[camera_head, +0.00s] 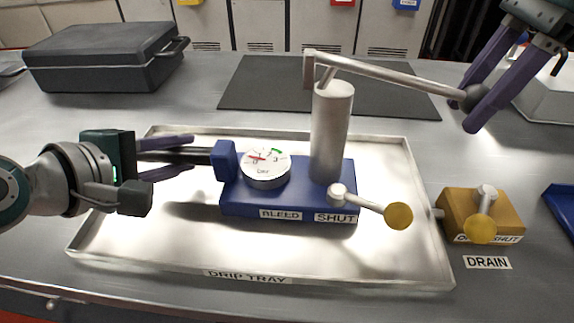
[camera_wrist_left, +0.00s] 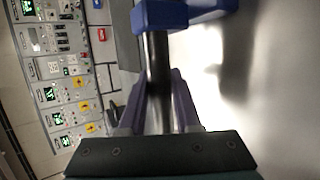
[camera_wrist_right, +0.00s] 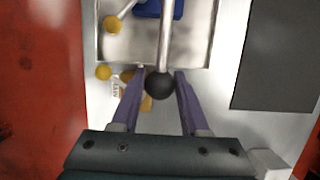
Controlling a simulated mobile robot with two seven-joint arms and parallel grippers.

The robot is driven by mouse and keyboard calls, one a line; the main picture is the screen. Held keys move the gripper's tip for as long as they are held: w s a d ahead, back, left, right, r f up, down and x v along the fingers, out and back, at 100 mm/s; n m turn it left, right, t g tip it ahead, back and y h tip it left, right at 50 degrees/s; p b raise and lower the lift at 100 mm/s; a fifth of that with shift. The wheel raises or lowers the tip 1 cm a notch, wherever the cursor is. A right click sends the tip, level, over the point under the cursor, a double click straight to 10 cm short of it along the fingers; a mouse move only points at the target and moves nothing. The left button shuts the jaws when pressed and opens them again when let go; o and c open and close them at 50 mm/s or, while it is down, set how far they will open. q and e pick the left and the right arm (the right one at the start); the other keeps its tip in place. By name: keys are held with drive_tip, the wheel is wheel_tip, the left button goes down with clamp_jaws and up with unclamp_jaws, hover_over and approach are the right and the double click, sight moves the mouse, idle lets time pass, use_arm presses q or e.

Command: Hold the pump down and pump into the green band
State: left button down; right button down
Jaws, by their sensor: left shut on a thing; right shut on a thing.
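The blue pump base (camera_head: 290,203) stands in the drip tray (camera_head: 430,250) with its upright grey cylinder (camera_head: 331,130). Its dial gauge (camera_head: 265,168) has a green band at the upper right; the red needle points left, outside that band. My left gripper (camera_head: 188,157) is shut on the dark bar (camera_wrist_left: 157,75) at the base's left side. The pump lever (camera_head: 390,75) runs right from the cylinder top, raised and sloping slightly down to a black knob (camera_wrist_right: 160,85). My right gripper (camera_head: 478,98) is shut on this knob. The bleed lever (camera_head: 362,202), with a yellow knob, points right beside a SHUT label.
A brass drain block (camera_head: 465,207) with a yellow-knobbed lever sits right of the tray, with a DRAIN label in front. A dark mat (camera_head: 260,85) lies behind the pump. A black case (camera_head: 100,60) stands at the back left. A blue bin edge (camera_head: 562,205) shows at right.

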drive_tip(key=shift+v, duration=1.25)
drive_tip(key=shift+w+r, duration=0.1)
drive_tip(key=shift+a+r, duration=0.1)
drive_tip(key=shift+r, duration=1.85)
drive_tip(key=shift+a+r, duration=0.15)
drive_tip(key=shift+r, duration=0.4)
drive_tip(key=shift+f, duration=2.3)
